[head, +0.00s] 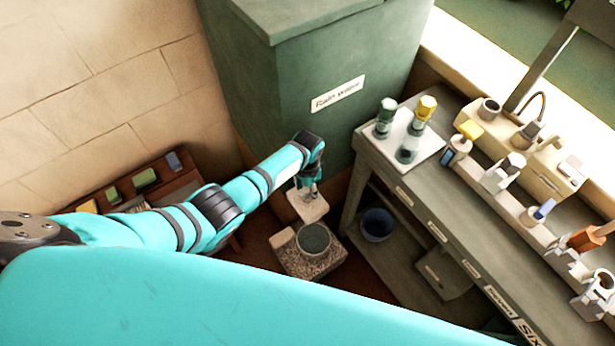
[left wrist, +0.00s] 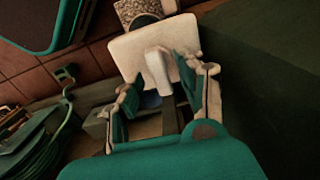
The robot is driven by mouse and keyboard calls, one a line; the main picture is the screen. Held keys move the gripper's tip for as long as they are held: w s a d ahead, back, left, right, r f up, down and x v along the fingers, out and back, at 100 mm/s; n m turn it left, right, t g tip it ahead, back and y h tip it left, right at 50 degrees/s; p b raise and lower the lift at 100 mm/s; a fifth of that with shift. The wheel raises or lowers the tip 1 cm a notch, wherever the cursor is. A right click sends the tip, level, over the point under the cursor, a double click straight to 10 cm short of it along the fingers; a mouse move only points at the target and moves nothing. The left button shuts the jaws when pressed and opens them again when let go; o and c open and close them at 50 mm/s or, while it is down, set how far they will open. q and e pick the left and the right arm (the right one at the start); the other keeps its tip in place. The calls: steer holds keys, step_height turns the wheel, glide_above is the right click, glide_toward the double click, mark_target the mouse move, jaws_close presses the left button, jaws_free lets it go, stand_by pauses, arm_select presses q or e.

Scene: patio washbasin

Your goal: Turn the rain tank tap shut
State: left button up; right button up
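The green rain tank (head: 300,75) with its "Rain water" label stands at the top middle of the head view. Low in front of it is the tap, a cream square plate (head: 308,207) with a pale lever, partly hidden by my gripper. In the left wrist view the lever (left wrist: 157,72) stands out from the plate (left wrist: 128,48). My left gripper (head: 309,188) is at the tap. Its two fingers (left wrist: 158,80) are apart, one on each side of the lever; contact cannot be told. My right gripper is out of view.
A grey bucket (head: 314,238) stands on a pebbled block (head: 300,262) below the tap. A workbench (head: 400,185) with bottles and small fittings runs along the right. A dark blue bucket (head: 377,224) is under it. A wooden rack (head: 185,184) stands by the wall at left.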

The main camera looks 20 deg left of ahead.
mark_target(308, 191)
arm_select(q)
step_height(308, 191, up, 11)
stand_by(0.4)
stand_by(0.4)
